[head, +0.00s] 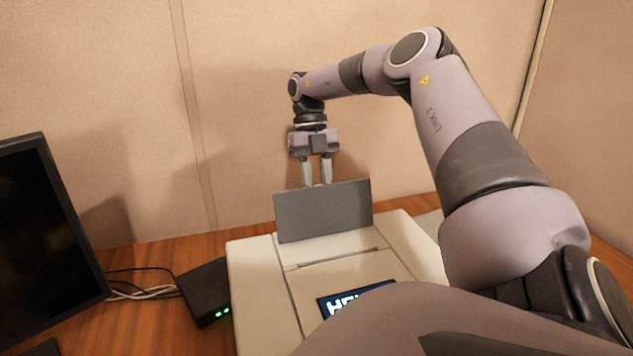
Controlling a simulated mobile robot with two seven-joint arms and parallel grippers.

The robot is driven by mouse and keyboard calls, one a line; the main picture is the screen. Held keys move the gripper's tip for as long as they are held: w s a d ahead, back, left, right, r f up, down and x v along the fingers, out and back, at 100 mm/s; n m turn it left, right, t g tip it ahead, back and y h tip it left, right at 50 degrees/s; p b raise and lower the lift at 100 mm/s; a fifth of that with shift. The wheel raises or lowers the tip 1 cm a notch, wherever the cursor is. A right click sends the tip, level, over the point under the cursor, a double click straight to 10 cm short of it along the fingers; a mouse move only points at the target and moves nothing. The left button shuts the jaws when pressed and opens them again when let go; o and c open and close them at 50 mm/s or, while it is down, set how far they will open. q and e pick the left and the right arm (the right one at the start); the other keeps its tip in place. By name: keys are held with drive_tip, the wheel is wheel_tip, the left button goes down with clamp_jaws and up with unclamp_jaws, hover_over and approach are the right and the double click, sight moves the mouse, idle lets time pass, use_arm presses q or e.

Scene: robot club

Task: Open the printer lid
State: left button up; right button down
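The printer (255,290) is a pale, boxy machine on the wooden desk. A flat beige panel (335,282) lies on its top, with a seam along its back edge. A dark grey panel (322,212) stands upright, tilted slightly, at the printer's back. I cannot tell which panel is the lid. My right gripper (316,178) points down at the top edge of the grey panel. Its two fingers are parted with a small gap. The fingertips end at or behind that edge; contact is unclear. My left gripper is out of view.
A black monitor (45,235) stands at the left. A black box (208,290) with green lights and cables sits beside the printer. A blue screen with white letters (355,298) is partly covered by my arm. The wall (240,100) is close behind.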

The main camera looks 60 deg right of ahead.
drive_tip(key=shift+f, duration=0.25)
drive_tip(key=c, duration=0.8)
unclamp_jaws()
drive_tip(key=shift+r, duration=0.1)
drive_tip(key=shift+v, duration=3.5)
drive_tip(key=shift+w, duration=0.1)
